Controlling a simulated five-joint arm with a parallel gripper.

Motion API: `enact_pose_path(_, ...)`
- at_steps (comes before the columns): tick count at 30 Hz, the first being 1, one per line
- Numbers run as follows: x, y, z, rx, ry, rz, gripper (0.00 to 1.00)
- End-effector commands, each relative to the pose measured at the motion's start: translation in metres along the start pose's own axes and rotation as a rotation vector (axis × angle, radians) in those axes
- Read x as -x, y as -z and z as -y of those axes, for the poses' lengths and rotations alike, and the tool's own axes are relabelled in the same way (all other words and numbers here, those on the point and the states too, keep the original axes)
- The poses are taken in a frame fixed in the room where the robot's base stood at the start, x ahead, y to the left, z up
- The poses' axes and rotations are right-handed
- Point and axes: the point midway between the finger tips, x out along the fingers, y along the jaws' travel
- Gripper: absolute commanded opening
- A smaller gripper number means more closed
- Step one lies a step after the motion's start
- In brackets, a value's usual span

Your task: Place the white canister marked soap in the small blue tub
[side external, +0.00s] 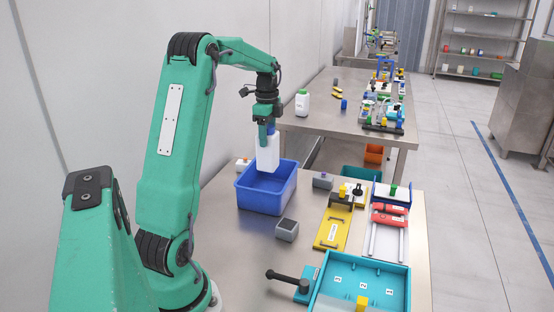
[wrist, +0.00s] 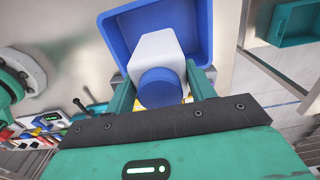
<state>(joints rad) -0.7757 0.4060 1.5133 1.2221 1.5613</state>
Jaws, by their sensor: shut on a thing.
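The white canister (side external: 268,154) has a blue cap and hangs upright in my gripper (side external: 268,130). No soap marking can be read from here. The small blue tub (side external: 266,205) stands on the steel table, below the canister. In the side view the canister's lower end overlaps the tub's back rim, so I cannot tell whether it is inside or above. In the wrist view the canister (wrist: 155,52) with its cap shows between my gripper's fingers (wrist: 158,88), in front of the blue tub (wrist: 202,30). The tub's floor is mostly hidden.
Small grey blocks (side external: 287,230) stand right of the tub, with a yellow fixture (side external: 333,228) beyond. A teal tray (side external: 380,285) with a black-handled clamp (side external: 290,277) is at the front.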

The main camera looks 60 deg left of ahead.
Motion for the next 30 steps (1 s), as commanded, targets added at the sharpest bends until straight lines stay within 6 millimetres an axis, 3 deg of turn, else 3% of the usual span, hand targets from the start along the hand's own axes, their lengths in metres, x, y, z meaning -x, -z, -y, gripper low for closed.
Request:
enact_pose_path(5,-0.007,0.000,0.000,0.000,-0.002,0.000,0.07)
enact_pose_path(15,-0.045,0.000,-0.001,0.000,-0.001,0.000,0.07)
enact_pose_path(25,-0.054,0.000,0.000,0.000,0.000,0.000,0.07)
enact_pose_path(30,-0.072,0.000,-0.001,0.000,-0.003,0.000,0.07)
